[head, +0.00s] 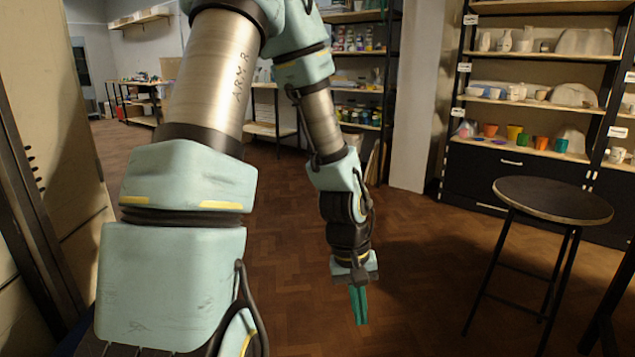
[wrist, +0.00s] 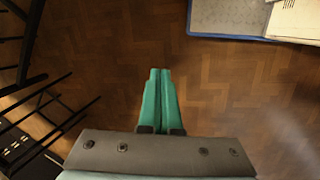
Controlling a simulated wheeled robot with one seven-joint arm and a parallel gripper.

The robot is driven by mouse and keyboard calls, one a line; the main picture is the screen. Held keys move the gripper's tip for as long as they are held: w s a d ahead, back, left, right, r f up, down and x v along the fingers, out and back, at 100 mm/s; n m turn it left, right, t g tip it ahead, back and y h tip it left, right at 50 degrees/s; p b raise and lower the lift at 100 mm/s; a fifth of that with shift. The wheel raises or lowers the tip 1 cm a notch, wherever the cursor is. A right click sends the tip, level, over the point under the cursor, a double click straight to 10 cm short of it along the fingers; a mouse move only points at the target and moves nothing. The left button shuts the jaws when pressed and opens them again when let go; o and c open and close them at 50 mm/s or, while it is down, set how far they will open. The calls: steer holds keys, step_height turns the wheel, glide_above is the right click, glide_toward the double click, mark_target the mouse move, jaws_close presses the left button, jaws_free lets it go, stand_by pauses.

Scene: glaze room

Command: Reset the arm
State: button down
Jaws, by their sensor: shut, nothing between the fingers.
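My arm reaches forward and bends down in the middle of the head view. My gripper (head: 361,322) points at the floor with its green fingers together and nothing between them. In the wrist view my gripper (wrist: 160,72) also shows shut and empty, with bare wooden floor (wrist: 230,85) beyond the fingertips. The fingers touch nothing.
A round dark-topped stool (head: 553,198) stands at the right. Shelves with pots (head: 530,105) line the back right wall. A beige panel (head: 75,150) stands close on the left. A blue-edged pale surface (wrist: 235,15) shows in the wrist view. Floor around my gripper is clear.

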steer(key=w+a+r+t+y, duration=0.1)
steer(key=w+a+r, duration=0.1)
steer(key=a+r, duration=0.45)
steer(key=w+a+r+t+y, duration=0.15)
steer(key=a+r, duration=0.25)
steer(key=a, duration=0.6)
step_height(320, 180, up, 15)
steer(key=p, duration=1.4)
steer(key=shift+w+a+r+h, duration=0.2)
steer(key=shift+w+a+h, duration=0.15)
steer(key=shift+h, duration=0.1)
